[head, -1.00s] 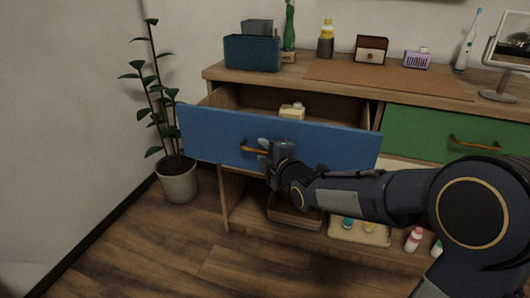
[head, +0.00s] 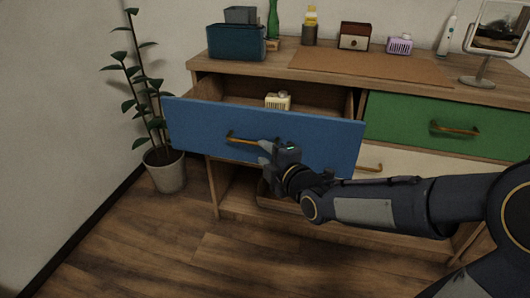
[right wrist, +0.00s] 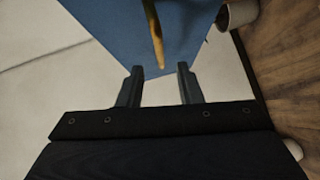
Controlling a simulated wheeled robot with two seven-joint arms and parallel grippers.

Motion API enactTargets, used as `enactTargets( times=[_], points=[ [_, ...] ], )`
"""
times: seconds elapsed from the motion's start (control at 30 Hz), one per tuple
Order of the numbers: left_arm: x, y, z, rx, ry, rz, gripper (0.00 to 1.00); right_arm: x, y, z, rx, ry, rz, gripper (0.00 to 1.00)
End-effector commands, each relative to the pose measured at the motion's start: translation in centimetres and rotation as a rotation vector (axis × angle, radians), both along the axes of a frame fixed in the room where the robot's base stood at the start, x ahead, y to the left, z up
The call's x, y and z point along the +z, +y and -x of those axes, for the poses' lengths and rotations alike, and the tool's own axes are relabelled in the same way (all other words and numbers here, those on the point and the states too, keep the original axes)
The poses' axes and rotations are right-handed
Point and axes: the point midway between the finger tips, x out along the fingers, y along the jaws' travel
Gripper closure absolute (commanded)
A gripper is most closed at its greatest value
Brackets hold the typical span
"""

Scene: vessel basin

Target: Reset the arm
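My right gripper (head: 266,155) is in front of the open blue drawer (head: 190,122), just below the right end of its brass handle (head: 245,140). In the right wrist view my right gripper (right wrist: 159,80) has its two fingers spread apart with nothing between them. The handle (right wrist: 154,38) shows there beyond the fingertips, clear of them, on the blue drawer front (right wrist: 110,25). My right arm reaches in from the right edge of the head view. My left gripper is not in view.
A small cream object (head: 278,102) is in the open drawer. The wooden cabinet (head: 290,68) carries a teal box (head: 236,42), several small items and a mirror (head: 485,80). A green drawer (head: 405,120) is at right. A potted plant (head: 165,172) stands at left; the floor in front is clear.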

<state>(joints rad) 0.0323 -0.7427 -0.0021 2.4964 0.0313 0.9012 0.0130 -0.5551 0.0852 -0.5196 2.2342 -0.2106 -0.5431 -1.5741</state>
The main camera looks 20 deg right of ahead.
Motion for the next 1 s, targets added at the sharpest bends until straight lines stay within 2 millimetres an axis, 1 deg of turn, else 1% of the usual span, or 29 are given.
enactTargets(
  times=[0.17,0.23,0.27,0.37,0.47,0.5,0.57,0.6,0.67,0.7,0.77,0.8,1.0],
  points=[
    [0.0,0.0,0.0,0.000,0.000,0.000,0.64,0.0,0.0,0.0,0.000,0.001,-0.002,0.68],
    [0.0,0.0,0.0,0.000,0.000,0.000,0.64,-0.1,-0.3,0.3,-0.007,0.021,-0.031,0.68],
    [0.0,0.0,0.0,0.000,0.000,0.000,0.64,-0.3,-0.5,0.5,-0.014,0.041,-0.060,0.68],
    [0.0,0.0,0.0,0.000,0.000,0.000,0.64,-1.2,-1.9,2.6,-0.062,0.171,-0.248,0.68],
    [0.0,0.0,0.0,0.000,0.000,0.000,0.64,-2.6,-3.2,6.6,-0.155,0.380,-0.551,0.68],
    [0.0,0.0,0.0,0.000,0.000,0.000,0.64,-3.2,-3.5,8.6,-0.202,0.472,-0.676,0.68],
    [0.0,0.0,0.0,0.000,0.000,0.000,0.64,-4.1,-3.5,11.6,-0.278,0.596,-0.841,0.68],
    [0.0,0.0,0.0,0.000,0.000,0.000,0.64,-4.6,-3.5,13.4,-0.329,0.668,-0.933,0.68],
    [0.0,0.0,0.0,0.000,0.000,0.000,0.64,-5.3,-3.3,15.9,-0.405,0.759,-1.050,0.68],
    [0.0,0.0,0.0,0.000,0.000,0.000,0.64,-5.6,-3.2,17.4,-0.455,0.812,-1.117,0.68],
    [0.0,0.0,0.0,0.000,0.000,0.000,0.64,-6.2,-3.0,19.6,-0.533,0.882,-1.205,0.68],
    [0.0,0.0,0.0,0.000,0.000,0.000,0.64,-6.5,-2.8,21.0,-0.585,0.925,-1.257,0.68],
    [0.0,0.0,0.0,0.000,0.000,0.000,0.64,-8.2,-1.8,27.4,-0.873,1.085,-1.468,0.68]
  ],
)
